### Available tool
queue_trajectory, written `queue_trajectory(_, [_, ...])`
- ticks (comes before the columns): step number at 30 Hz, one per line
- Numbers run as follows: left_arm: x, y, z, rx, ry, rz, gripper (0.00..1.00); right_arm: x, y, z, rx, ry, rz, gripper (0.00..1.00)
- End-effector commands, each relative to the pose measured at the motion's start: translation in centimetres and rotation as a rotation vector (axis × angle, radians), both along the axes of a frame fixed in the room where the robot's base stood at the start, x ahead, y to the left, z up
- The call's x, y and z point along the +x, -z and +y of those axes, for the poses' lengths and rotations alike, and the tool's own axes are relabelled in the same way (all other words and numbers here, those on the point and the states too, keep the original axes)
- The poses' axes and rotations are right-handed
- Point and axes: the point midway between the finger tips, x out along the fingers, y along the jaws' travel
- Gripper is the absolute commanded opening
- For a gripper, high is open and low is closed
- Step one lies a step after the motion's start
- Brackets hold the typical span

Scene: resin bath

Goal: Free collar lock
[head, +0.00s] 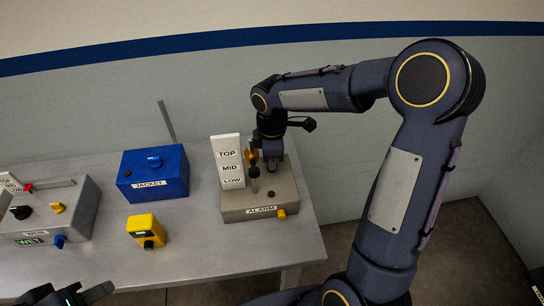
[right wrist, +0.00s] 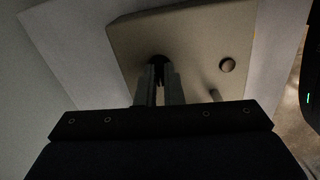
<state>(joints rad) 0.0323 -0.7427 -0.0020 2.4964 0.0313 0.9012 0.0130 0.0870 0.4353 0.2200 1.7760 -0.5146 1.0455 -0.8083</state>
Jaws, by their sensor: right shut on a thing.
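The grey-beige box labelled ALARM (head: 240,205) stands at the right of the table with a white TOP/MID/LOW plate (head: 228,162). An upright stem (head: 255,186) with a dark part and an orange part (head: 251,156) rises from it. My right gripper (head: 271,164) reaches down onto the box just behind this stem; its fingertips are hard to see there. In the right wrist view my right gripper (right wrist: 159,82) is shut on a small dark part (right wrist: 158,62) of the box top, perhaps the collar. My left gripper (head: 72,296) is cut off at the bottom left.
A blue JACKET box (head: 135,187), a small yellow block (head: 143,224) with a black knob and a grey box (head: 85,210) with coloured knobs stand to the left. A round knob (right wrist: 227,65) and a short peg (right wrist: 214,95) are beside my right fingers.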

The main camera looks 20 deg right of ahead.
Motion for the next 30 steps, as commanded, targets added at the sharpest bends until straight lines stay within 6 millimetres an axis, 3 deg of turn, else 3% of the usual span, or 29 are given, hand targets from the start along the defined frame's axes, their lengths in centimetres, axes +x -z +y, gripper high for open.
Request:
queue_trajectory(9, [0.00,-0.41,0.00,0.000,0.000,0.000,0.36,0.08,-0.11,-0.01,0.001,-0.105,-0.003,0.00])
queue_trajectory(24, [0.00,-0.42,0.00,0.000,0.000,0.000,0.36,0.10,-0.09,0.01,0.001,-0.125,-0.004,0.00])
queue_trajectory(25, [0.00,-0.42,0.00,0.000,0.000,0.000,0.36,0.10,-0.09,0.01,0.001,-0.125,-0.004,0.09])
queue_trajectory(30, [0.00,-0.42,0.00,0.000,0.000,0.000,0.36,0.07,-0.07,0.01,0.000,-0.124,-0.003,0.29])
